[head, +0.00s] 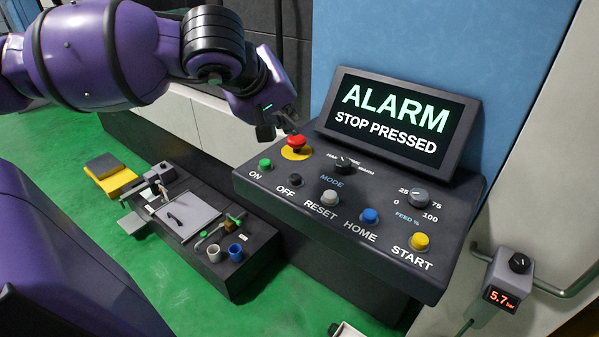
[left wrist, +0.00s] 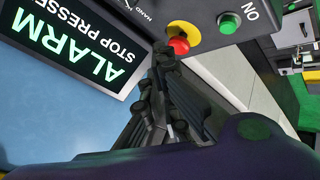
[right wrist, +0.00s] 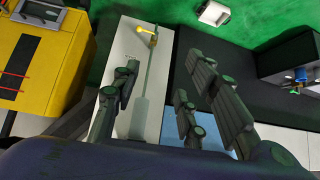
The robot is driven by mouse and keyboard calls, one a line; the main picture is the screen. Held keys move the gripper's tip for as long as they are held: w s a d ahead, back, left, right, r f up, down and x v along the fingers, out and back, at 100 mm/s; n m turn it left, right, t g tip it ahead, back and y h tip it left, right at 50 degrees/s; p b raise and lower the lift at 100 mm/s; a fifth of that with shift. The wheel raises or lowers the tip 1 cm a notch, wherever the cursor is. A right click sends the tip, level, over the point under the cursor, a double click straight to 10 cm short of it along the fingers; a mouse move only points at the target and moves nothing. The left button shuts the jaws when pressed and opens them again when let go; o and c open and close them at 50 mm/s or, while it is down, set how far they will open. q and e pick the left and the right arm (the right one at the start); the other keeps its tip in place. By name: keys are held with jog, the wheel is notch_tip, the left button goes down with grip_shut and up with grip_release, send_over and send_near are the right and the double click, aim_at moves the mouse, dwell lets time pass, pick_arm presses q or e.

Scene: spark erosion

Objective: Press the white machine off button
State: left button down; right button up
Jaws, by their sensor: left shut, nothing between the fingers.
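The OFF button (head: 297,180) is a black cap on the dark control panel (head: 262,198), between the green ON button (head: 265,164) and the pale grey RESET button (head: 330,198). It is outside the left wrist view. My left gripper (head: 282,132) is shut and empty, above the panel's back left part. Its fingertips are close to the red mushroom stop button (head: 297,143) on a yellow disc; I cannot tell if they touch. The red button also shows beside the fingertips in the left wrist view (left wrist: 179,45). My right gripper (right wrist: 165,75) is open and empty, away from the panel.
The screen (head: 400,117) reads "ALARM STOP PRESSED". A mode knob (head: 343,164), feed knob (head: 417,196), blue HOME button (head: 370,215) and yellow START button (head: 419,241) share the panel. A low dark bench (head: 228,275) with tools stands to the left. A pressure gauge (head: 503,283) is at right.

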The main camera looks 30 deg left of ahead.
pick_arm(q)
jog(key=b, duration=0.1)
send_over(295, 179)
jog(key=w+a, duration=0.1)
jog(key=a, duration=0.2)
jog(key=f, duration=0.7)
jog(key=shift+d+f, duration=0.15)
jog(key=shift+d, duration=0.1)
jog(key=shift+f+b, duration=0.3)
jog(key=shift+f, duration=0.6)
pick_arm(e)
jog(key=shift+s+d+f, duration=0.2)
jog(key=shift+s+f, duration=0.05)
jog(key=shift+f, duration=0.25)
jog(key=shift+s+d+f, duration=0.2)
jog(key=shift+f, duration=0.25)
jog(key=shift+a, duration=0.15)
pick_arm(q)
jog(key=shift+f, duration=0.4)
pick_arm(e)
jog(key=shift+s+f, duration=0.1)
jog(key=shift+f, duration=0.1)
